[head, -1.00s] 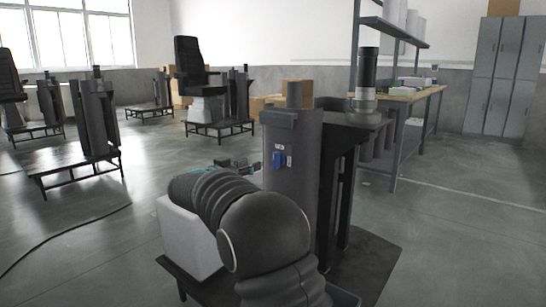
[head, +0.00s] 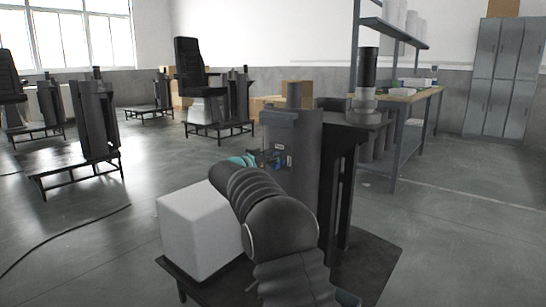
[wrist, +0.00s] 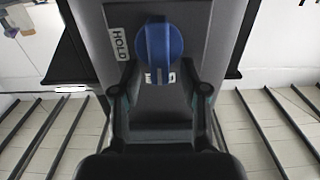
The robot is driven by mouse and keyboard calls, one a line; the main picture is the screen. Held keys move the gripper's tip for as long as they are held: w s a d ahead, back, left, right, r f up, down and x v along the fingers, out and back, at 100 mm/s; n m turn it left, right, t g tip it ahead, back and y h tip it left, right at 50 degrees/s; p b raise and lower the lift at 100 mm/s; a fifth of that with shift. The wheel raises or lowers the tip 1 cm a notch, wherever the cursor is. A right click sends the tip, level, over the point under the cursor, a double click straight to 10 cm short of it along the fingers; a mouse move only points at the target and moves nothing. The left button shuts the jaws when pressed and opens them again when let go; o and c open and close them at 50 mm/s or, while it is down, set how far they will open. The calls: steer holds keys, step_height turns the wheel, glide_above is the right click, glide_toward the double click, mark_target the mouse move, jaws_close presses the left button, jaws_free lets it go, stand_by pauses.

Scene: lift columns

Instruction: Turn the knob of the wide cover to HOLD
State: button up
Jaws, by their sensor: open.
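The wide cover (head: 302,185) is the tall dark grey column housing in the middle of the head view. Its face (wrist: 190,22) fills the top middle of the wrist view. The round blue knob (wrist: 160,50) sits on that face, with its grip ridge roughly upright in the picture. A white HOLD label (wrist: 117,44) is to its left. A second white label (wrist: 160,77) below the knob is partly hidden. My gripper (wrist: 161,88) is open, with its fingers spread below and to either side of the knob. Contact with the knob cannot be made out.
A white box (head: 198,232) stands on the dark base plate (head: 365,270) left of my arm. A shelf workbench (head: 400,140) is behind at right. Open floor (head: 90,230) lies to the left.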

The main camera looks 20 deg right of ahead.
mark_target(283, 161)
jaws_close()
steer(key=shift+r+m, duration=0.1)
steer(key=shift+m, duration=0.2)
steer(key=shift+s+d+f+m+b, duration=0.3)
steer(key=shift+m+b, duration=0.5)
steer(key=shift+m, duration=2.05)
steer(key=shift+s+d+f+m+b, duration=0.25)
steer(key=shift+f+m+b, duration=0.45)
steer(key=shift+m, duration=2.2)
steer(key=shift+s+d+f+m+b, duration=0.2)
steer(key=shift+m+b, duration=0.75)
steer(key=shift+m, duration=1.9)
steer(key=shift+s+a, duration=0.1)
steer(key=shift+s, duration=0.05)
